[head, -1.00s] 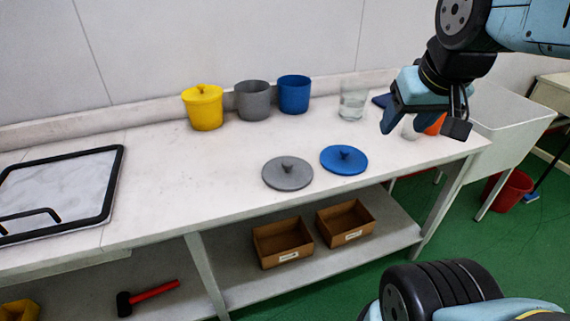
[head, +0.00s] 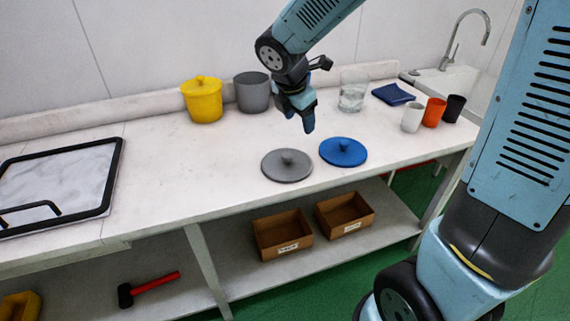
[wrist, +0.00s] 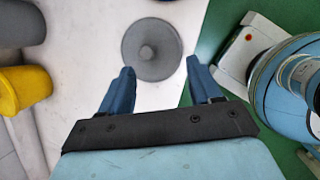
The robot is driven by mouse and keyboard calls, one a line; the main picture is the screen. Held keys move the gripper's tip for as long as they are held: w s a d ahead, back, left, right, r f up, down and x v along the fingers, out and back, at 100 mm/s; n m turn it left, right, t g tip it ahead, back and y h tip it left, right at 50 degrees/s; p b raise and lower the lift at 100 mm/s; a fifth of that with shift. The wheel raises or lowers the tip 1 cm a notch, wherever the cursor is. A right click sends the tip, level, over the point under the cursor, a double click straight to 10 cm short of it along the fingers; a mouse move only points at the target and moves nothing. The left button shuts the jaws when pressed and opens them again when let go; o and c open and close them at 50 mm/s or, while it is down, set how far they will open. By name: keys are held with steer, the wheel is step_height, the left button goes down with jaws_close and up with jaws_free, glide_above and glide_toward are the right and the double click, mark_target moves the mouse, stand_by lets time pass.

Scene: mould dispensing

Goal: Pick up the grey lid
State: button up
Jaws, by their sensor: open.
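The grey lid (head: 287,166) is a flat disc with a small round knob in its middle. It lies on the white bench near the front edge, left of the blue lid (head: 343,152). In the wrist view the grey lid (wrist: 152,49) lies beyond my fingertips, roughly centred between them. My gripper (head: 307,122) hangs above the bench, behind and above the two lids in the head view. In the wrist view my gripper (wrist: 164,80) is open, with nothing between its fingers. The grey pot (head: 252,93) stands uncovered at the back, left of my gripper.
A yellow lidded pot (head: 203,101) stands at the back. A glass (head: 352,92), a blue cloth (head: 393,94) and white, orange and black cups (head: 433,112) are to the right. A black-framed tray (head: 118,158) lies left. The bench left of the grey lid is clear.

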mark_target(286, 156)
steer(key=w+a+f+n, duration=0.2)
steer(key=a+f+n, duration=0.2)
steer(key=a+n, duration=0.1)
steer(key=x, duration=1.3)
steer(key=shift+f, duration=0.4)
steer(key=shift+c, duration=0.2)
steer(key=c, duration=1)
